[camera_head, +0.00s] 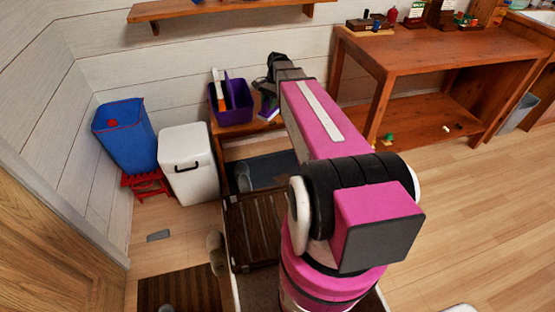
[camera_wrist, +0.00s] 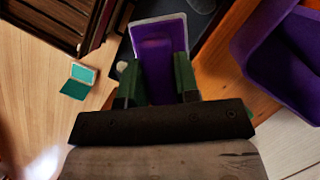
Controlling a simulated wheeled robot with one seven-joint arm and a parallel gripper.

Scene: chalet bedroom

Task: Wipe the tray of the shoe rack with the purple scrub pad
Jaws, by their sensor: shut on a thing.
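The purple scrub pad (camera_wrist: 158,50) is held between the two green fingers of my gripper (camera_wrist: 158,82) in the wrist view. It has a pale edge along its far end. In the head view, a small purple and white piece (camera_head: 268,110), apparently the pad, shows beside the wooden top of the shoe rack (camera_head: 218,130). My gripper is mostly hidden behind my arm there. The dark blue-grey tray (camera_head: 265,173) lies low in the rack, partly covered by my arm. In the wrist view, part of a dark surface beside the pad looks like the tray. Contact cannot be told.
A purple caddy (camera_head: 236,114) stands on the rack top, close right of my gripper in the wrist view (camera_wrist: 285,55). A dark slatted wooden piece (camera_head: 255,228) is in front of the tray. A white bin (camera_head: 186,165) and blue bin (camera_head: 125,135) stand left. A wooden table (camera_head: 410,50) stands right.

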